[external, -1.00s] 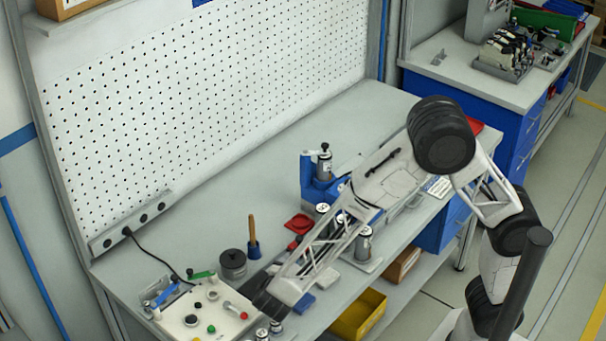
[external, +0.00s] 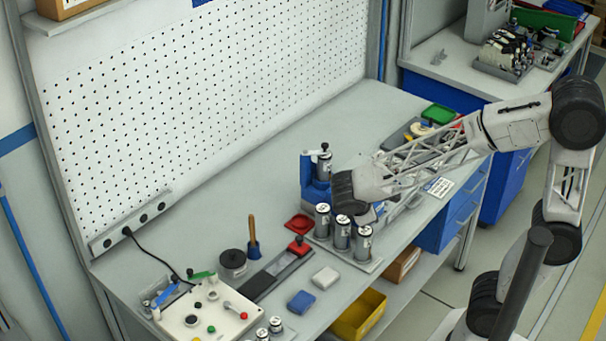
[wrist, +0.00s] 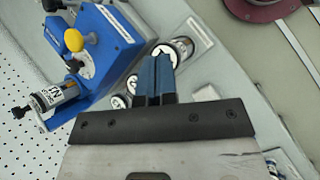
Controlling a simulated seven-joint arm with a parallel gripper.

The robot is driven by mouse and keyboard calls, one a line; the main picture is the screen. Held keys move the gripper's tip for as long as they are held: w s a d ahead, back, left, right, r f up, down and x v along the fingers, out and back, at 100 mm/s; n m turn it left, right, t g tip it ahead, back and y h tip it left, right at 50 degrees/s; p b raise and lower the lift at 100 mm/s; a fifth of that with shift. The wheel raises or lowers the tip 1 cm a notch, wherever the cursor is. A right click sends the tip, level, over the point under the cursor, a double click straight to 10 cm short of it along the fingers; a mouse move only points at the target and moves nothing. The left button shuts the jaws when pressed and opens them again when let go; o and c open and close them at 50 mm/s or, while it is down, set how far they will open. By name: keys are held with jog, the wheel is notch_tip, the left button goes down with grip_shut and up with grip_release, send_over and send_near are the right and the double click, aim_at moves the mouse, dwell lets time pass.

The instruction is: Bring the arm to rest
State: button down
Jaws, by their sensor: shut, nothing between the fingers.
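My arm (external: 430,155) reaches in from the right over the workbench (external: 185,225), with its dark wrist end (external: 343,190) beside the blue fixture. My gripper (wrist: 154,65) shows in the wrist view with its two dark blue fingers together and nothing between them. In that view the fingers overlap several upright numbered cylinders behind them; I cannot tell the height gap. The external view does not show the fingertips clearly.
The blue fixture (external: 308,180) holds a cylinder (external: 324,163). Several silver cylinders (external: 342,232) stand on a pale tray close to my wrist. A control box (external: 205,312), blue block (external: 301,302) and white block (external: 325,277) lie to the front left. The back strip is clear.

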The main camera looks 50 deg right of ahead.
jog(key=s+d+r+m+t+y, duration=0.1)
jog(key=s+d+r+m+y, duration=0.2)
jog(key=s+m, duration=0.2)
jog(key=s+d+r+m+t+y, duration=0.2)
jog(key=s+d+r+m+y, duration=0.1)
jog(key=s, duration=0.4)
jog(key=shift+s+r+m+y, duration=0.2)
jog(key=shift+m+y, duration=0.3)
jog(key=shift+m, duration=0.5)
dwell(2.2)
